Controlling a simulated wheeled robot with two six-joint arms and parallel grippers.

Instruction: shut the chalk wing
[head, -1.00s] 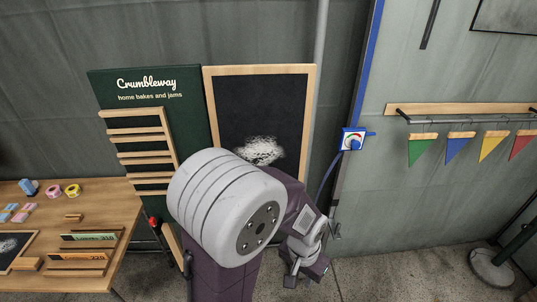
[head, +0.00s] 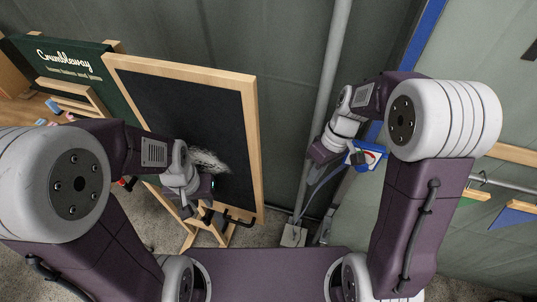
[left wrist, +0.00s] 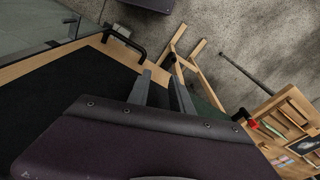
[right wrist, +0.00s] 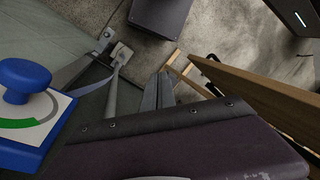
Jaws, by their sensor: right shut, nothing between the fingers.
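The chalk wing (head: 180,110) is a blackboard with a pale wooden frame and a white chalk smudge, standing open beside the green Crumbleway sign (head: 62,62). A black handle (head: 236,217) sits at its lower edge; it also shows in the left wrist view (left wrist: 125,39). My left gripper (head: 203,208) is in front of the wing's lower part, its fingers apart and empty, close to the handle but not around it. My right gripper (head: 311,177) is shut and empty, right of the wing by the grey wall. Its closed fingers show in the right wrist view (right wrist: 160,82).
A blue box with a round knob (head: 366,157) is on the wall close to my right arm. A grey vertical pipe (head: 327,100) stands between the wing and that box. A wooden table (head: 16,108) is at the far left. Pennants (head: 508,217) hang at the right.

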